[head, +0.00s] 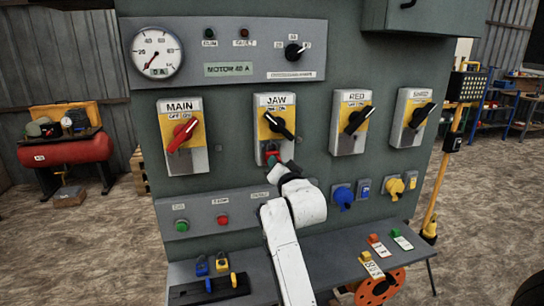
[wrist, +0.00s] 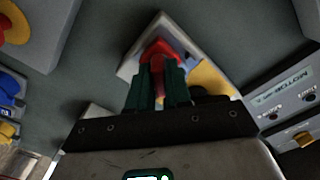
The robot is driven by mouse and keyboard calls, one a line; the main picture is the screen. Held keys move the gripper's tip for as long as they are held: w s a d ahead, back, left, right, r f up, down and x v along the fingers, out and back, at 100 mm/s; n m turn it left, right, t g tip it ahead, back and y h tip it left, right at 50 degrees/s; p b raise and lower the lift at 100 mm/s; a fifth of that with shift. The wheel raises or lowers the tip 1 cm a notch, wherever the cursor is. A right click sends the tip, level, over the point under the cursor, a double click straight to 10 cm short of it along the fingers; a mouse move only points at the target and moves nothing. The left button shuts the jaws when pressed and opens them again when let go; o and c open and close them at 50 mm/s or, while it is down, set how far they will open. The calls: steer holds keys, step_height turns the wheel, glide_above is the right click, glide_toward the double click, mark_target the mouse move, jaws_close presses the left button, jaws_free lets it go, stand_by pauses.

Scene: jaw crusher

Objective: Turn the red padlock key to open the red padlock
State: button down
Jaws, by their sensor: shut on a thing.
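The red padlock (head: 272,157) hangs at the lower edge of the JAW switch box (head: 262,140), below its black handle. In the wrist view the red padlock (wrist: 160,47) shows just beyond my fingertips. My gripper (wrist: 157,82) is shut on a narrow red piece between its dark green fingers, the red padlock key (wrist: 157,66), which points toward the padlock. In the head view my white wrist comes up from below, and the key is too small to make out. I cannot tell whether the shackle is open.
MAIN (head: 181,155), RED (head: 350,140) and a fourth switch box (head: 411,120) flank the JAW box. A button panel (head: 205,212) lies below. The shelf (head: 330,270) holds blue and yellow padlocks (head: 222,261) and tags (head: 372,268).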

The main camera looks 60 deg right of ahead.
steer(key=shift+w, duration=0.1)
stand_by(0.3)
steer(key=shift+f+m+b, duration=0.1)
steer(key=shift+m+b, duration=0.3)
steer(key=shift+m, duration=0.2)
steer(key=shift+m+b, duration=0.45)
steer(key=shift+m, duration=0.85)
steer(key=c, duration=1)
jaws_free()
steer(key=shift+v, duration=4)
